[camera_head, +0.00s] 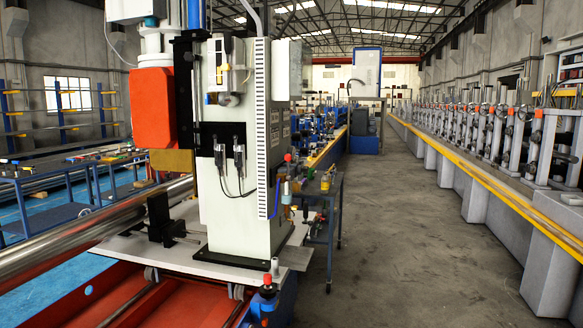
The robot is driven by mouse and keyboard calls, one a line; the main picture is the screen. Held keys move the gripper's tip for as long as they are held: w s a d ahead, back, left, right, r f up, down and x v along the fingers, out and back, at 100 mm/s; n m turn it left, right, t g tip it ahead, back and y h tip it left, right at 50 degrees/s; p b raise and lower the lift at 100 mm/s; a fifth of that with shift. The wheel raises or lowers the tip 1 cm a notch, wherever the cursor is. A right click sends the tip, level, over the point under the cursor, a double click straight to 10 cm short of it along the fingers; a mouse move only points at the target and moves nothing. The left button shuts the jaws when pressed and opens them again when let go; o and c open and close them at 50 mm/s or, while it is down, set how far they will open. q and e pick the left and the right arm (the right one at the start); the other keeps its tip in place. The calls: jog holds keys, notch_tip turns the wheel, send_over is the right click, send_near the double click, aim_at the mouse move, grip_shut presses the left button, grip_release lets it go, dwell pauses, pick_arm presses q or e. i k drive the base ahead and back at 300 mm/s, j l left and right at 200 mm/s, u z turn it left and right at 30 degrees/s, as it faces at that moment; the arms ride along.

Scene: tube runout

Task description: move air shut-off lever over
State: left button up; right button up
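I cannot tell for sure which part is the air shut-off lever. A small blue fitting (264,303) with a red-topped upright piece (267,282) sits at the front right corner of the near machine, low in the picture. A second small red-topped fitting (288,158) stands on the right side of the tall pale machine column (228,140). Both are too small to show which way any lever is turned. Neither of my grippers shows in the head view.
A dark metal side table (325,185) stands right of the column. Bare concrete floor (400,240) runs along the aisle. A yellow-edged machine line (510,205) bounds it on the right. The near machine's red bed (130,300) and long pipes (70,245) fill the lower left.

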aim_at(288, 158)
jog(key=i+l, duration=0.5)
jog(key=l, duration=0.2)
jog(key=i+l+u, duration=0.1)
jog(key=l, duration=0.3)
jog(key=i+l, duration=0.6)
jog(key=l, duration=0.15)
jog(key=i+l+u, duration=0.1)
jog(key=l, duration=0.25)
jog(key=i+l, duration=0.55)
jog(key=l, duration=0.25)
